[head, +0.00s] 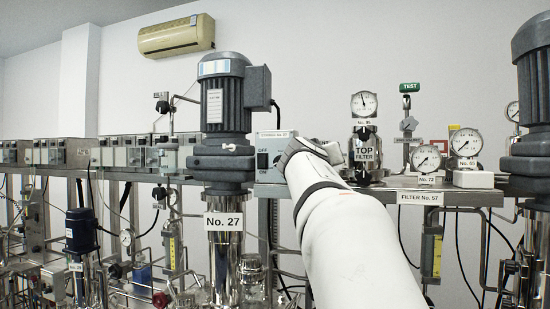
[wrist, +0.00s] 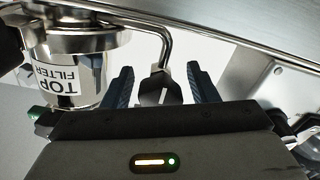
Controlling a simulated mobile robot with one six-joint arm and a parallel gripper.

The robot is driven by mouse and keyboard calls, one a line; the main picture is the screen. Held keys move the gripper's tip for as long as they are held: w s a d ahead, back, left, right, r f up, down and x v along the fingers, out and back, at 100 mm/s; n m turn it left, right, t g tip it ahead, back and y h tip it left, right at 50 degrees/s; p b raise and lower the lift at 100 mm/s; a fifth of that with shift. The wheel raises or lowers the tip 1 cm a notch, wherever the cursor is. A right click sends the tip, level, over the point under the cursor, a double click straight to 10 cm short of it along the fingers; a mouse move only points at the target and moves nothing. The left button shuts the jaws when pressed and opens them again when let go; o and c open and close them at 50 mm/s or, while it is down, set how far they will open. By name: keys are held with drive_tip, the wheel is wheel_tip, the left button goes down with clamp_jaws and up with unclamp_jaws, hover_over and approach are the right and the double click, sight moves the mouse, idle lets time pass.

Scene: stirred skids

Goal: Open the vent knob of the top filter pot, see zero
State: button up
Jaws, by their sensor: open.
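The top filter pot (head: 367,155), a shiny metal pot with a "TOP FILTER" label, stands on the shelf right of my arm. A round white gauge (head: 364,103) with a dark needle sits above it; its reading is too small to tell. In the wrist view the pot (wrist: 70,62) is upside down at upper left. A bent metal pipe runs from it to the small vent knob (wrist: 154,92), which has dark and pale faces. My gripper (wrist: 159,70) is open, one dark finger on each side of the knob, with visible gaps. The knob is hidden in the head view.
Two gauges (head: 427,158) (head: 466,142) stand right of the pot. A grey box with a switch (head: 276,155) is behind my arm at left, beside the big motor (head: 224,100). The shelf edge (head: 450,197) runs below the pot. A metal rail (wrist: 245,33) crosses the wrist view.

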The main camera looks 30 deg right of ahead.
drive_tip(key=shift+c, duration=0.2)
drive_tip(key=c, duration=0.9)
drive_tip(key=shift+s, duration=0.1)
drive_tip(key=shift+c, duration=0.2)
drive_tip(key=shift+a, duration=0.1)
